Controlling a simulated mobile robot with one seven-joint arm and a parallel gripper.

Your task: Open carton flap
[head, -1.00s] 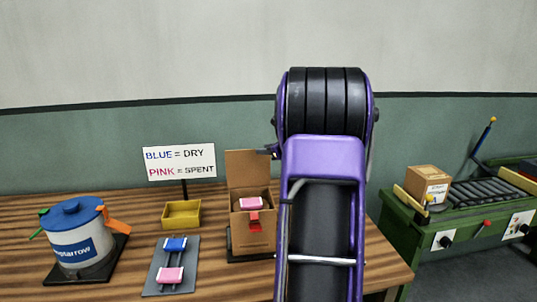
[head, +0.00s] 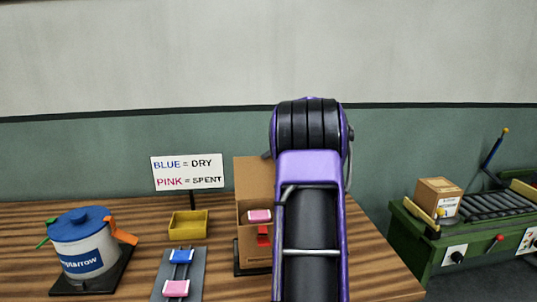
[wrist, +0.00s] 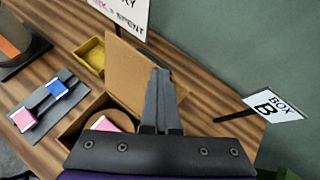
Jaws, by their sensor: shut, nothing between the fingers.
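The brown carton (head: 252,257) stands on the wooden table, its right part hidden behind my arm. Its tall flap (head: 251,178) stands upright at the back, and the top is open. A pink block (head: 259,216) shows at the opening, with a red piece (head: 263,236) on the front face. In the wrist view the flap (wrist: 140,78) rises behind the carton's opening, where the pink block (wrist: 104,124) partly shows. My gripper (wrist: 160,73) is shut and empty, its fingers overlapping the flap's right part. I cannot tell whether they touch it.
Left of the carton are a yellow tray (head: 188,225), a grey plate (head: 166,274) with blue and pink blocks, and a blue-lidded pot (head: 82,245). A colour sign (head: 187,172) stands behind. A "BOX B" sign (wrist: 273,106) stands right of the gripper. A green conveyor bench (head: 440,240) is far right.

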